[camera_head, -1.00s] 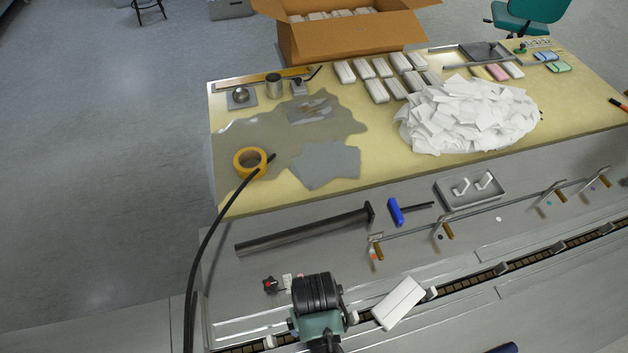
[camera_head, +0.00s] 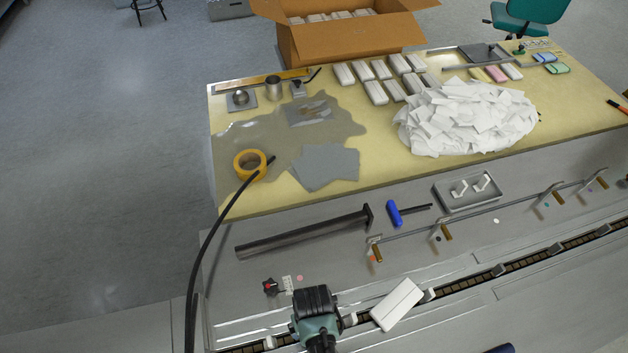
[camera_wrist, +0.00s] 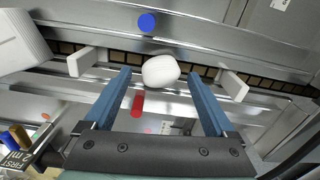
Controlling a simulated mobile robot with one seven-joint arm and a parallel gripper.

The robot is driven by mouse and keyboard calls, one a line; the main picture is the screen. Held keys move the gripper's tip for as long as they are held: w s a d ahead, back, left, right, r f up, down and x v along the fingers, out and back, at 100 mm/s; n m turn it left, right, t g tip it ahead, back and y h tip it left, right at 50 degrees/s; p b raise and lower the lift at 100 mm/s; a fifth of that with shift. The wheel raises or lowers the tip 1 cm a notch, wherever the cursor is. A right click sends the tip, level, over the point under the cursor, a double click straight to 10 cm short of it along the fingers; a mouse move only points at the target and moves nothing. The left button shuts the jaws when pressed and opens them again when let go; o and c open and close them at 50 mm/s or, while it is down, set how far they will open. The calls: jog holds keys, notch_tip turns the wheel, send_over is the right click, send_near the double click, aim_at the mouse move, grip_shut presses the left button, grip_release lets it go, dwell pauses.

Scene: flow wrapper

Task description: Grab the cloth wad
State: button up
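A rounded white wad (camera_wrist: 160,71), which looks like the cloth wad, lies by the conveyor chain in the wrist view. My gripper (camera_wrist: 157,76) is open, with its two blue fingers apart. The wad shows between the fingertips, close to the right one and with a gap to the left one. I cannot tell whether it is between the tips or just beyond them. In the head view my dark and teal wrist is over the conveyor and hides the wad and fingers.
White pushers (camera_wrist: 82,61) and (camera_wrist: 232,86) stand on the chain either side of the wad. A white pack (camera_head: 397,304) lies tilted across the conveyor to the right. A red cylinder (camera_wrist: 137,103) shows below the wad. A black-and-red knob (camera_head: 270,287) and a steel bar (camera_head: 300,233) lie behind.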

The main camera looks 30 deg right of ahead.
jog(key=c, duration=1.3)
jog(key=shift+c, duration=0.2)
jog(key=shift+r, duration=0.1)
